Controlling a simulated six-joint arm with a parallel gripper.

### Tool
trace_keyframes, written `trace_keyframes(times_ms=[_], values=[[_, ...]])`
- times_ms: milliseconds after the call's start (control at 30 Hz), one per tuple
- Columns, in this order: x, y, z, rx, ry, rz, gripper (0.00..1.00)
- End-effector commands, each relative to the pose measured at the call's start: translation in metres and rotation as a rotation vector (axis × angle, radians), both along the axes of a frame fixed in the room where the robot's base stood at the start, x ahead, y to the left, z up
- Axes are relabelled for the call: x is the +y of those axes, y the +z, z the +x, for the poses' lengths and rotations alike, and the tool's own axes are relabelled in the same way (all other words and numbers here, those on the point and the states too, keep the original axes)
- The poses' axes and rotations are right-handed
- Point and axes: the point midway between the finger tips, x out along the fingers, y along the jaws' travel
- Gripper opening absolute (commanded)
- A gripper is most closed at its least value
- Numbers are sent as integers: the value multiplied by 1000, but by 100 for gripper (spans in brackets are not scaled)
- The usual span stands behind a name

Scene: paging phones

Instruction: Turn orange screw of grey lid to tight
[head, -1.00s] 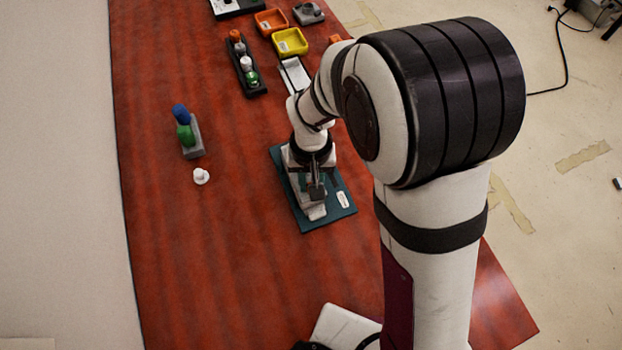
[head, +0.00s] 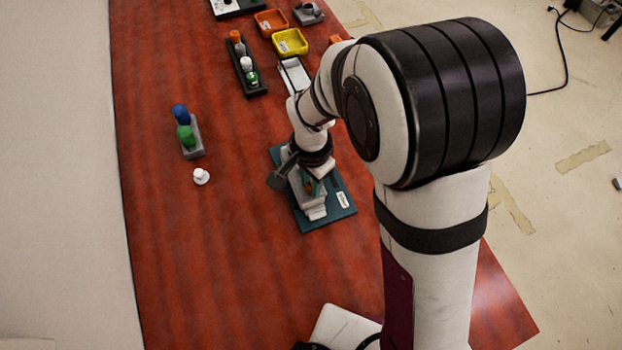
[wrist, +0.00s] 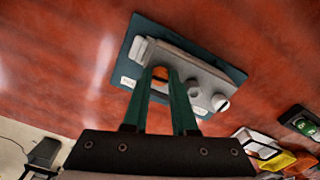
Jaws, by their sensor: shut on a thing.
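The grey lid (wrist: 200,72) sits on a dark teal base plate (wrist: 234,74), and its near end (head: 316,212) also shows in the head view. The orange screw (wrist: 160,73) stands on the lid. My gripper (wrist: 163,76) points down at the lid, with its two green fingers on either side of the orange screw, shut on it. A second, white slotted screw (wrist: 219,102) is on the lid beside the fingers. In the head view my gripper (head: 316,184) partly hides the lid. The orange screw's tightness cannot be told.
A grey block with blue and green pegs (head: 190,135) stands to the left, with a white knob (head: 201,177) near it. A black holder (head: 247,72), an orange bin (head: 271,22) and a yellow bin (head: 290,42) are at the back. The front left of the table is clear.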

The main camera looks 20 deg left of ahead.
Motion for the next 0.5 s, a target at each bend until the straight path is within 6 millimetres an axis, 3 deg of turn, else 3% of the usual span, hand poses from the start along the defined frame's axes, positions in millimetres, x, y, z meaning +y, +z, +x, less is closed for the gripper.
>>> trace_keyframes(times_ms=[500], values=[[-1, -1, -1, 4, -110, -4, 0]])
